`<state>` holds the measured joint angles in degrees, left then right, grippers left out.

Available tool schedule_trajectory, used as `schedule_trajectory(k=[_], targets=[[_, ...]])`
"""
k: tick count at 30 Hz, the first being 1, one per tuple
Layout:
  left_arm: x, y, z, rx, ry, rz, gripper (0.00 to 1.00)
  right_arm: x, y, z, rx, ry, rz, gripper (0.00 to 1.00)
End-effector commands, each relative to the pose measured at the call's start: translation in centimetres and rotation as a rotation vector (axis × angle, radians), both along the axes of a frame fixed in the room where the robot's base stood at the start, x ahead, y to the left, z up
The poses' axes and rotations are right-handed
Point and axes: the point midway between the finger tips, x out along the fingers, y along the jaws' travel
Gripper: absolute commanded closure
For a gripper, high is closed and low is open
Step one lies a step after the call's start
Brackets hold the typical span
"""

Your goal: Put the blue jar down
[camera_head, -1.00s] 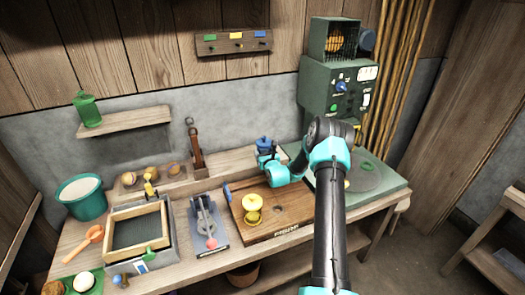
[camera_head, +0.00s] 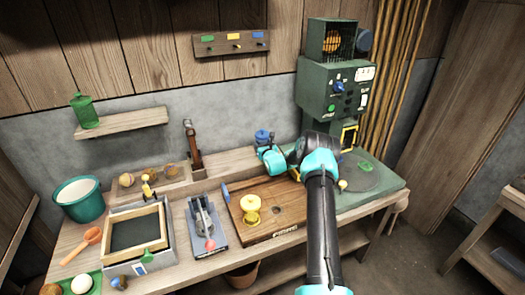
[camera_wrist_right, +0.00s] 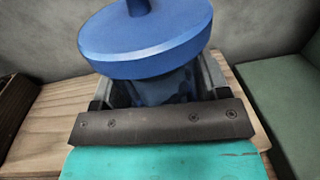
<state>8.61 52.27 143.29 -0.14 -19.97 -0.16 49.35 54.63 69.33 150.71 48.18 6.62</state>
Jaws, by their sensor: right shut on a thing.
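The blue jar (camera_head: 262,137) is at the back of the bench in the head view, above the raised wooden ledge by the grey wall. My right gripper (camera_head: 264,150) is shut on it. In the right wrist view the jar's wide blue lid with a knob (camera_wrist_right: 147,38) stands above the gripper, and its darker body (camera_wrist_right: 168,88) sits between the two fingers. The jar looks close to upright. The gripper hides its base, so I cannot tell whether it touches the ledge (camera_head: 228,159). My left gripper is not in view.
A wooden board (camera_head: 285,215) with a yellow hourglass-shaped thing (camera_head: 251,209) lies in front. A green machine (camera_head: 335,90) stands to the right. A brown upright tool (camera_head: 192,147) stands left on the ledge. A framed sieve (camera_head: 137,232) and teal bucket (camera_head: 79,200) are farther left.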

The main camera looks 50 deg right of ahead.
Motion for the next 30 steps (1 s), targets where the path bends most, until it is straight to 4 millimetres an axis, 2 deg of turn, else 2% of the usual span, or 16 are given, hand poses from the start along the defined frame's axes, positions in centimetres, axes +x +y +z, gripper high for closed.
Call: schedule_trajectory(k=[3,10,24,25,30], targets=[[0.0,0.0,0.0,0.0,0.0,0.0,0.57,0.4,-0.5,0.0,-0.002,-0.003,-0.001,0.67],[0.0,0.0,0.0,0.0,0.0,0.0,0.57,0.3,-0.4,-3.1,0.0,-0.001,-0.001,0.67],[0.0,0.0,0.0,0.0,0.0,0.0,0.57,0.3,-0.4,-3.8,-0.001,-0.002,-0.001,0.67],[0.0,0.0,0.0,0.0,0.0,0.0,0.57,0.3,-0.3,-3.9,0.0,0.0,0.0,0.29],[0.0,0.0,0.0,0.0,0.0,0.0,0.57,0.3,-0.3,-3.8,0.0,0.0,0.0,0.12]])
